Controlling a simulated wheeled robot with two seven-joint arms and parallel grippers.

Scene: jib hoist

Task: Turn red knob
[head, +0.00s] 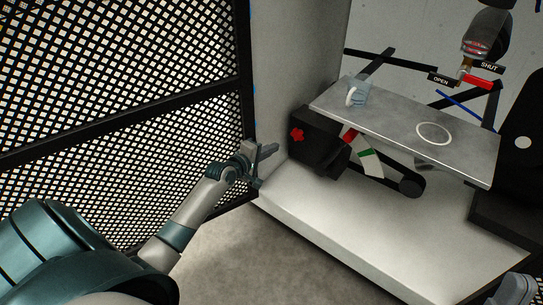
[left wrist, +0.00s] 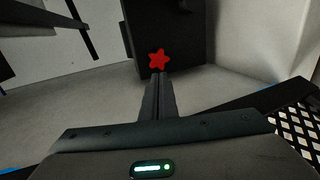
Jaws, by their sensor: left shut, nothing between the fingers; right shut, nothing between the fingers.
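The red knob (head: 297,134) is small and star-shaped, on the side of a black box (head: 322,142) beneath the grey table's left end. In the left wrist view the red knob (left wrist: 159,59) shows just beyond my fingertips. My left gripper (head: 269,150) is shut and empty, a short way left of the knob and pointing toward it. In the left wrist view my closed fingers (left wrist: 158,82) point at the knob, with a small gap that I cannot judge exactly. My right gripper (head: 518,287) shows only partly, at the lower right edge.
A grey table (head: 395,120) holds a glass mug (head: 358,92) and a white ring mark. A coloured gauge (head: 365,158) and black pulley arm (head: 408,186) are below it. A red lever (head: 478,82) with OPEN and SHUT labels is behind. Black mesh (head: 120,90) stands at left.

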